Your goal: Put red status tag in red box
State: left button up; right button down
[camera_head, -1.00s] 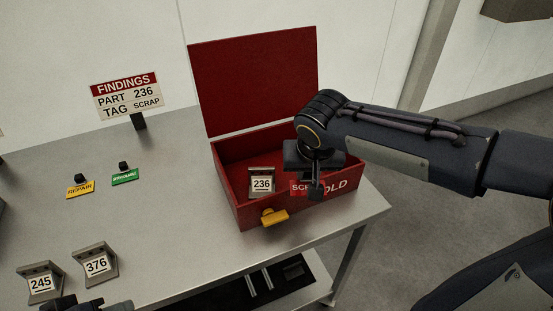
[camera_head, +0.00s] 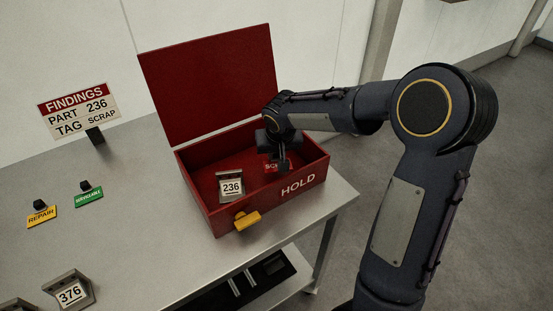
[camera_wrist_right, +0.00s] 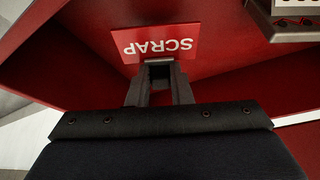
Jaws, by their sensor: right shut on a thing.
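The red SCRAP status tag (camera_head: 271,167) is held by my right gripper (camera_head: 283,165) inside the open red box (camera_head: 300,186), towards its right part. In the right wrist view the tag (camera_wrist_right: 158,42) lies just beyond the fingertips of my right gripper (camera_wrist_right: 160,75), its lettering upside down, close to the red floor of the box. I cannot tell whether it touches the floor. The box has HOLD on its front, a yellow latch (camera_head: 247,220) and a raised lid (camera_head: 210,85). My left gripper is not in view.
Part 236 (camera_head: 231,187) sits in the box, left of the tag. A yellow REPAIR tag (camera_head: 41,216), a green tag (camera_head: 89,197), part 376 (camera_head: 69,291) and the FINDINGS sign (camera_head: 79,110) stand on the table (camera_head: 140,245). The box's lid and walls surround my right gripper.

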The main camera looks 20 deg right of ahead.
jog(key=shift+w+d+f, duration=0.15)
jog(key=shift+w+f, duration=0.05)
jog(key=shift+f, duration=0.2)
jog(key=shift+w+f, duration=0.1)
jog(key=shift+f, duration=1.55)
jog(key=shift+f, duration=0.1)
jog(key=shift+f+b, duration=0.1)
jog(key=shift+b, duration=0.2)
jog(key=c, duration=1.3)
grip_release()
